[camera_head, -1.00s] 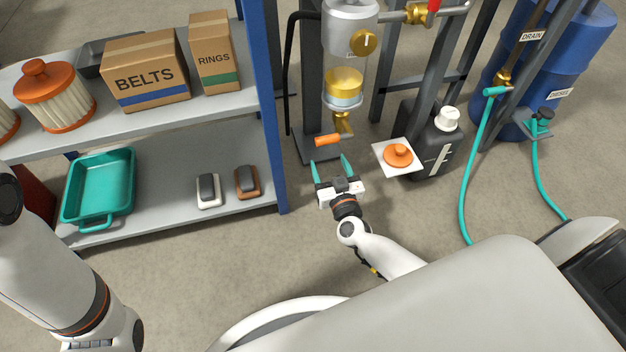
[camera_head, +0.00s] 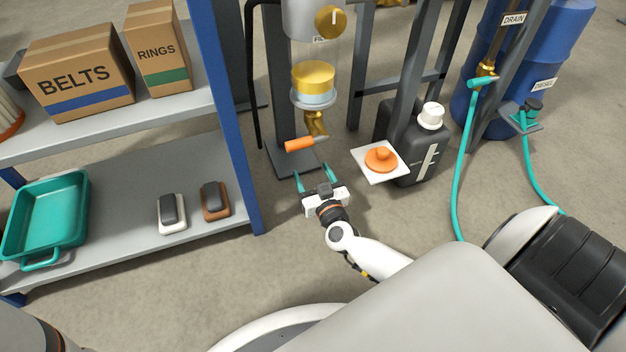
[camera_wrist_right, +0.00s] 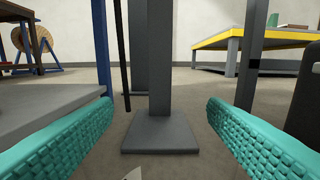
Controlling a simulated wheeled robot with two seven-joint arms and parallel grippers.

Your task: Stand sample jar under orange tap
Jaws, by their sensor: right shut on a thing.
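The orange tap handle (camera_head: 299,144) sits on a brass outlet (camera_head: 317,123) below a clear bowl (camera_head: 314,82) with yellow and pale liquid. My right gripper (camera_head: 313,182) is low in front of the tap, fingers pointing toward it. Its teal fingers stand wide apart around something I can hardly see, taken as the clear sample jar. In the right wrist view the fingers (camera_wrist_right: 205,130) flank it, and a small pale patch (camera_wrist_right: 133,174) shows at the bottom edge. The jar's outline cannot be made out. My left gripper is out of view.
A grey post with a foot plate (camera_wrist_right: 160,134) stands ahead. An orange knobbed lid (camera_head: 381,159) lies on a white pad (camera_head: 366,174), right of the gripper, beside a dark jug (camera_head: 408,150). A shelf rack (camera_head: 130,222) stands left. Teal hoses (camera_head: 460,190) hang right.

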